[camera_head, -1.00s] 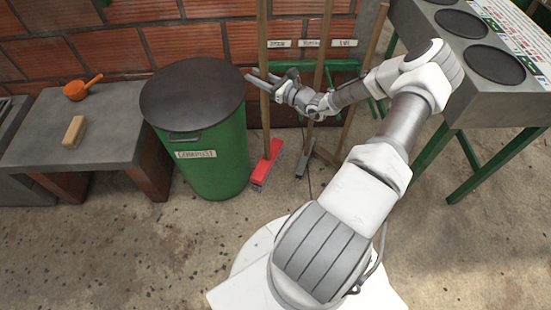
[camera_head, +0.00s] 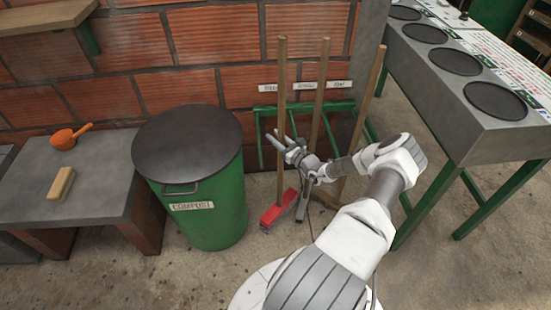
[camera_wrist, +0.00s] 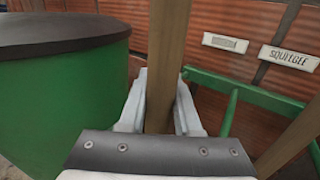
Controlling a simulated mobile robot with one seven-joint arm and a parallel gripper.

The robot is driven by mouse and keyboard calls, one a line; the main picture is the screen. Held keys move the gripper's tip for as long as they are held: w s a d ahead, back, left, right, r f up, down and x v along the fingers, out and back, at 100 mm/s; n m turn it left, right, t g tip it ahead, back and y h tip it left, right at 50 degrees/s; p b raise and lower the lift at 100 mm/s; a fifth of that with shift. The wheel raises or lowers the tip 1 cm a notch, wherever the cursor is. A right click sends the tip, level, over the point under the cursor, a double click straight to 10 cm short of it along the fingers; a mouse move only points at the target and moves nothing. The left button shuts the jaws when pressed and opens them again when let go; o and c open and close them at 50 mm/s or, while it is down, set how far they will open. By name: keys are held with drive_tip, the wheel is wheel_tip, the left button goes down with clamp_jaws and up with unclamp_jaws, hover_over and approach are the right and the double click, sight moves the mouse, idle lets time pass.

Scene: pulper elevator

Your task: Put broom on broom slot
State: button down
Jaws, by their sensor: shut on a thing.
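The broom, with a long wooden handle (camera_head: 281,70) and a red head (camera_head: 279,210), stands nearly upright in front of the rack in the head view. My gripper (camera_head: 284,147) is shut on its handle, which also runs between the fingers in the wrist view (camera_wrist: 166,60). The green rack (camera_head: 262,112) on the brick wall holds the slots, under white labels. The handle crosses the leftmost label (camera_head: 268,88). The head view does not show clearly whether the handle is inside the slot or in front of it.
Two more long-handled tools lean to the right; the middle one (camera_head: 321,90) is close to my gripper. A green compost bin (camera_head: 215,225) with a dark lid stands close on the left. A grey counter with round openings (camera_head: 505,135) is on the right.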

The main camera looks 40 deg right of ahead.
drive_tip(key=shift+f+b, duration=0.8)
drive_tip(key=shift+f, duration=1.4)
drive_tip(key=shift+f, duration=0.2)
drive_tip(key=c, duration=0.6)
unclamp_jaws()
drive_tip(key=s+p, duration=0.2)
drive_tip(key=s, duration=1)
drive_tip(key=shift+d+p, duration=0.2)
drive_tip(key=shift+p, duration=0.15)
drive_tip(key=shift+r, duration=0.1)
